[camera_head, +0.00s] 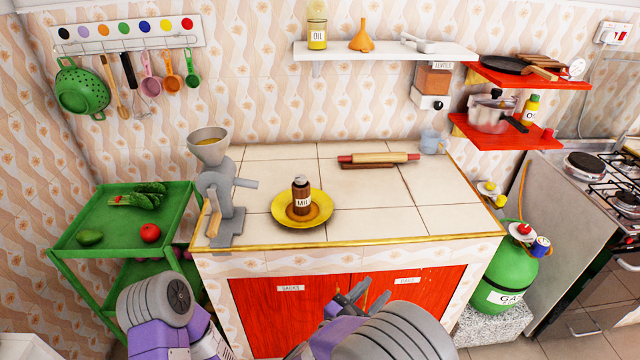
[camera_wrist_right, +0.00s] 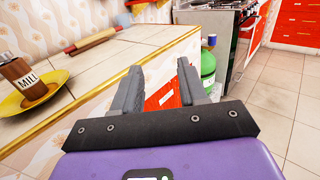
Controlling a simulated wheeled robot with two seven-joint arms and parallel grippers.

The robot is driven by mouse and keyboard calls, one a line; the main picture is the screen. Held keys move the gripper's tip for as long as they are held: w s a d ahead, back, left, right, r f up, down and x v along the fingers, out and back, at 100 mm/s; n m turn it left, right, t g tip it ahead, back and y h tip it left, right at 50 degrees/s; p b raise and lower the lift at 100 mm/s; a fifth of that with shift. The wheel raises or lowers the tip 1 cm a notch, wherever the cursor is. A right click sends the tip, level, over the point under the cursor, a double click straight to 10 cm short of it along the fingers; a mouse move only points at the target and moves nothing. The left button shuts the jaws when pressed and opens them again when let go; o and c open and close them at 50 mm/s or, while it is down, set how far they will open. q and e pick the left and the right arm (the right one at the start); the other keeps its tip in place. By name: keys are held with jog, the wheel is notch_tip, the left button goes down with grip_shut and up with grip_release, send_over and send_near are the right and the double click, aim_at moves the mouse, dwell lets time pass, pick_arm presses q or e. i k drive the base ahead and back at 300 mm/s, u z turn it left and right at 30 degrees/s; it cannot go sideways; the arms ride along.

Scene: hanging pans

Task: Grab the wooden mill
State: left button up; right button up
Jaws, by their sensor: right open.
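The wooden mill (camera_head: 302,196) is a small dark brown bottle-shaped grinder with a grey top and a white label. It stands upright on a yellow plate (camera_head: 282,212) on the tiled counter. In the right wrist view the mill (camera_wrist_right: 22,76) is at the left edge, on the plate (camera_wrist_right: 38,100). My right gripper (camera_head: 352,300) is in front of the counter, below its top and apart from the mill. Its fingers (camera_wrist_right: 158,88) are spread with nothing between them. My left arm shows at the lower left, but its gripper is not in view.
A grey hand grinder (camera_head: 222,190) stands left of the plate. A rolling pin (camera_head: 378,158) lies at the back of the counter (camera_head: 430,205), whose right part is clear. A green cart (camera_head: 85,240) stands at left and a green gas bottle (camera_head: 508,262) at right.

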aim_at(301, 193)
jog(key=u, duration=0.25)
jog(key=i, duration=1)
jog(key=u, duration=0.5)
